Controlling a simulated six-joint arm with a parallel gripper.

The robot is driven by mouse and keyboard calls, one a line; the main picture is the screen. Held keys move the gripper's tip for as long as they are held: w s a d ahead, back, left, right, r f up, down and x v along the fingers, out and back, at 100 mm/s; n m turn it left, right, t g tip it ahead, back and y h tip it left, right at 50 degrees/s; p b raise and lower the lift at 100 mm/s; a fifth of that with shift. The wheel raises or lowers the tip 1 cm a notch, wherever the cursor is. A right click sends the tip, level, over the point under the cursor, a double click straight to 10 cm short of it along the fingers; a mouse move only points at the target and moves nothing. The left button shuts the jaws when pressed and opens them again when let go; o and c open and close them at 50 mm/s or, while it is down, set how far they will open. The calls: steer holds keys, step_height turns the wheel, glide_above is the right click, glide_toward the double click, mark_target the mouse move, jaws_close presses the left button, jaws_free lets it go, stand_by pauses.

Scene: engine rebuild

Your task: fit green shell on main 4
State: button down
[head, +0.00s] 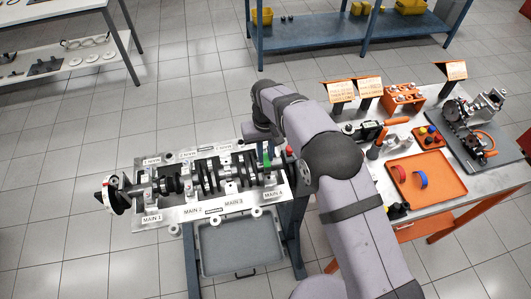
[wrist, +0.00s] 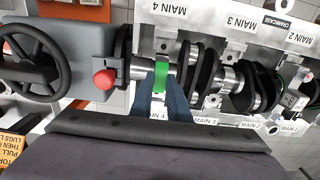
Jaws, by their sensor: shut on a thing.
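The green shell (head: 266,158) is upright at the right end of the crankshaft (head: 208,178), in line with the MAIN 4 label (head: 274,194). In the wrist view the green shell (wrist: 161,75) shows as a curved band over the bright journal by the MAIN 4 label (wrist: 168,8). My gripper (wrist: 161,96) is shut on the shell, with its blue fingers at the shell's near end. Whether the shell touches the journal cannot be told.
A grey block with a red button (wrist: 104,79) and a black handwheel (wrist: 30,60) stands beside the MAIN 4 end. An orange tray (head: 445,190) on the right bench holds a red shell (head: 399,174) and a blue shell (head: 420,180). My arm crosses between crankcase and bench.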

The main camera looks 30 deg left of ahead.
steer(key=shift+f, duration=0.3)
stand_by(1.7)
steer(key=shift+r, duration=0.3)
stand_by(1.8)
stand_by(0.3)
steer(key=c, duration=1.9)
jaws_free()
steer(key=shift+c, duration=0.2)
steer(key=shift+r+p, duration=1.2)
steer(key=shift+r, duration=0.3)
steer(key=o, duration=0.6)
steer(key=shift+c, duration=0.2)
